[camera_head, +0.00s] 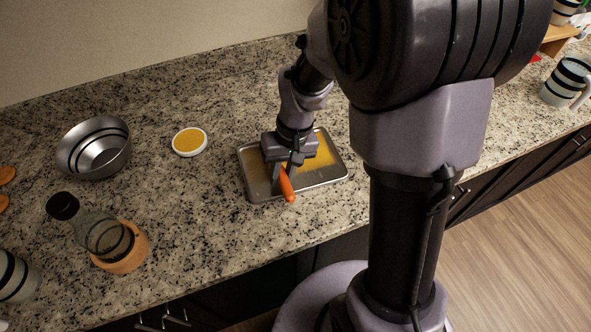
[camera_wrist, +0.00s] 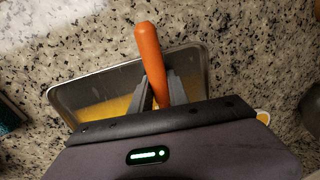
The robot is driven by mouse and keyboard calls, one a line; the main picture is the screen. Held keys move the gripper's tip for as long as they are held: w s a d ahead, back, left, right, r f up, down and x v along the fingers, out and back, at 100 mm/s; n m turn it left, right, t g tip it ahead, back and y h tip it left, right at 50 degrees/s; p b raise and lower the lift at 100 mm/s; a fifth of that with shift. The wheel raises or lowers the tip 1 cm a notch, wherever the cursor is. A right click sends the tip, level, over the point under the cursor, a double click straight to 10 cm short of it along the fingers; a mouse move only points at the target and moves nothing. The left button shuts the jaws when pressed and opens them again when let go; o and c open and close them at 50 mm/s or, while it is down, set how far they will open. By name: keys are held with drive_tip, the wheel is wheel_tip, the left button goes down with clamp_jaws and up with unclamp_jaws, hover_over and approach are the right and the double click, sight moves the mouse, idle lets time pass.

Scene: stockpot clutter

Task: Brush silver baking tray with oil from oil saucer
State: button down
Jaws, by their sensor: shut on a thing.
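The silver baking tray (camera_head: 328,179) lies on the granite counter, and part of it shows in the wrist view (camera_wrist: 85,90). Yellow oil (camera_head: 325,150) covers part of its bottom, most clearly the right side. The oil saucer (camera_head: 189,142), white-rimmed with yellow oil, stands left of the tray; a sliver of it shows in the wrist view (camera_wrist: 264,117). My gripper (camera_head: 283,172) is over the tray, shut on the orange handle (camera_head: 288,188) of a brush. The handle also shows between the fingers in the wrist view (camera_wrist: 149,50). The brush's bristle end is hidden.
A metal bowl (camera_head: 94,147) stands left of the saucer. A striped mug (camera_head: 566,82) stands at far right. Counter behind the tray is clear.

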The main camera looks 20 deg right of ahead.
sight(295, 181)
drive_tip(key=shift+a, duration=0.55)
drive_tip(key=shift+w+a, duration=0.2)
drive_tip(key=shift+a, duration=2.2)
drive_tip(key=shift+b, duration=0.4)
drive_tip(key=d, duration=0.5)
drive_tip(key=shift+s, duration=0.15)
drive_tip(key=shift+s+d, duration=0.15)
drive_tip(key=shift+d, duration=1.05)
drive_tip(key=shift+s+d, duration=0.1)
drive_tip(key=shift+d, duration=1.05)
